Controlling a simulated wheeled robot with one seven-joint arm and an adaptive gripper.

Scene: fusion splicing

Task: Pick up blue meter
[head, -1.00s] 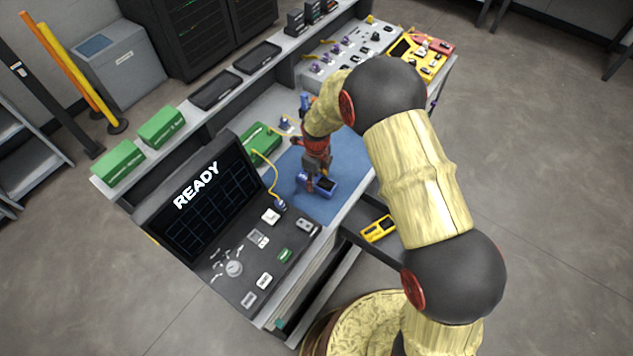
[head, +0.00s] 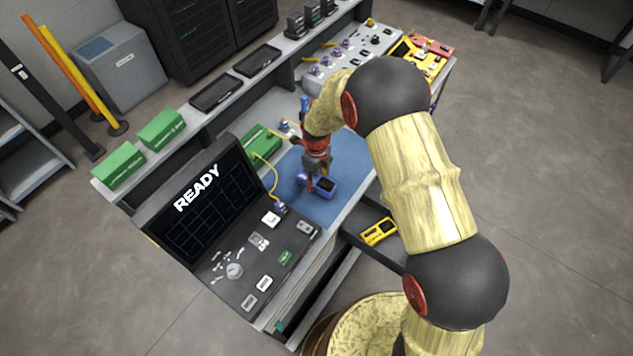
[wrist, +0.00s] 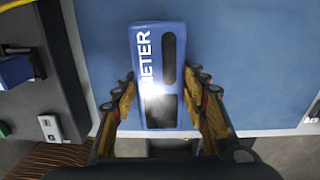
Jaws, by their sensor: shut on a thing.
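The blue meter (head: 326,187) is a small blue box with a dark screen at the near end of the blue mat (head: 332,206). In the wrist view the meter (wrist: 145,70) shows white "METER" lettering, a dark slot and a dark panel with a bright glare. My gripper (wrist: 162,84) has its fingers on both sides of the meter's lower part and is shut on it. In the head view my gripper (head: 317,177) points down over the meter. I cannot tell whether the meter is clear of the mat.
A black splicer console (head: 205,200) reading "READY" stands to the left. A green box (head: 262,142) with a yellow cable lies behind it. A yellow device (head: 379,231) lies in a lower dark tray at the right. The mat around the meter is mostly clear.

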